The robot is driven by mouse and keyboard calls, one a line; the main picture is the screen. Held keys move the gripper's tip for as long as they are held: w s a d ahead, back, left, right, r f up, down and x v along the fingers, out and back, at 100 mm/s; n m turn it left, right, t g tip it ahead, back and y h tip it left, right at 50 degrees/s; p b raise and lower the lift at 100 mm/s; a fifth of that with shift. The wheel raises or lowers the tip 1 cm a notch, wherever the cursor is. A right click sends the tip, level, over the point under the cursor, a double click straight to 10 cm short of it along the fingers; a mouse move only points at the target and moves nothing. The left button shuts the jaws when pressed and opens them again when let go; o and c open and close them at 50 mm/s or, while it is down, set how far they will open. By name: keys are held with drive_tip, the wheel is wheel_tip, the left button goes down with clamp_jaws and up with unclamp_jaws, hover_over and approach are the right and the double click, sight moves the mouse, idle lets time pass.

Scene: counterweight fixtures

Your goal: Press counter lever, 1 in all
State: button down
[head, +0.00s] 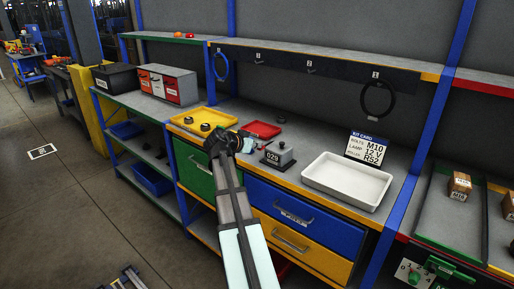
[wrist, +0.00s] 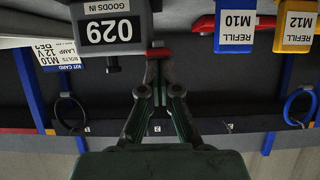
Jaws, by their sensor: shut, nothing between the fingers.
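The grey counter (head: 279,154) stands on the workbench in the head view, its dark front plate reading 029. In the wrist view, which is upside down, the counter (wrist: 108,32) is at the top, left of the fingers, marked 029 and GOODS IN. My gripper (head: 246,145) is left of the counter in the head view. In the wrist view my gripper (wrist: 158,58) has its fingertips together and empty. A small red piece (wrist: 159,52) shows right at the fingertips; I cannot tell whether it is the counter's lever or whether they touch.
A white tray (head: 347,181) and kit card (head: 368,150) are right of the counter. A red tray (head: 261,130) lies behind the gripper, and a yellow tray (head: 203,122) to its left. Blue (wrist: 235,27) and yellow (wrist: 295,30) refill labels show in the wrist view.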

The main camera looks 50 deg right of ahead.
drive_tip(key=a+r+b, duration=0.1)
drive_tip(key=a+r, duration=0.7)
drive_tip(key=shift+a+r+b, duration=0.25)
drive_tip(key=shift+b, duration=0.05)
drive_tip(key=shift+s, duration=0.1)
idle(0.5)
